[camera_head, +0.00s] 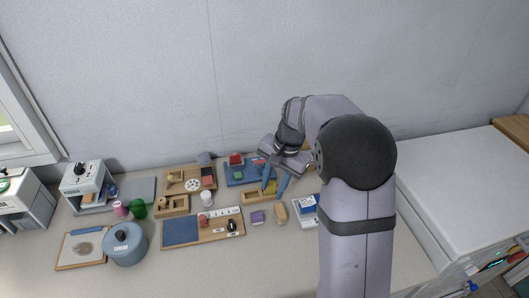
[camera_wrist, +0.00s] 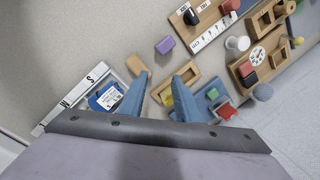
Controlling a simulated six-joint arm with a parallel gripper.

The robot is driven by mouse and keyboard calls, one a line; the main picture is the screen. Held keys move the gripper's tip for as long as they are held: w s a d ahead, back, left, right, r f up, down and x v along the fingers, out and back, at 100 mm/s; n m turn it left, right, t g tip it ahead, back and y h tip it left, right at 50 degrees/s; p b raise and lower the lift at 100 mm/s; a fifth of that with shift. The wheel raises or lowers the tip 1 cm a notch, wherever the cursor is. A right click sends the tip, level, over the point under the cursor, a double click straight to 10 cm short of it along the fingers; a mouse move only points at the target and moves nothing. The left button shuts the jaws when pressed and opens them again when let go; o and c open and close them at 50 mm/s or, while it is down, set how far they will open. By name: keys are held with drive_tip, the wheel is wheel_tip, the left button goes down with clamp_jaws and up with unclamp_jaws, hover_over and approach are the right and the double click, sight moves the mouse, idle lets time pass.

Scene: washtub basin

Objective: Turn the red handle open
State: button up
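Several red parts are in view, and I cannot tell for sure which is the handle. A red block-like part (camera_head: 235,159) stands on a blue board (camera_head: 234,178) at the back; it also shows in the wrist view (camera_wrist: 227,111), right of my fingers. A small red part (camera_head: 203,219) sits on the board with the blue pad and white scale, at the upper edge of the wrist view (camera_wrist: 229,5). My gripper (camera_head: 276,182) has blue fingers spread apart with nothing between them, pointing down over a wooden tray with a yellow block (camera_head: 269,187). In the wrist view my gripper (camera_wrist: 161,84) is also empty.
A purple block (camera_head: 257,218) and a tan block (camera_head: 281,212) lie in front of the tray. A blue-topped box (camera_head: 305,204) stands to the right. The wall is behind.

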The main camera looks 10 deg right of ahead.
sight(264, 161)
drive_tip(key=w+d+r+m+y+p, duration=0.1)
drive_tip(key=w+d+m, duration=0.1)
drive_tip(key=w+m, duration=0.2)
drive_tip(key=w+d+r+m+t+y+p, duration=0.1)
drive_tip(key=w+m, duration=0.3)
drive_tip(key=w, duration=0.7)
drive_tip(key=shift+w+d+t+y+p, duration=0.3)
drive_tip(key=shift+d+p, duration=0.3)
drive_tip(key=shift+p, duration=0.05)
drive_tip(key=shift+p+x, duration=1.55)
drive_tip(key=shift+x, duration=2.05)
clamp_jaws()
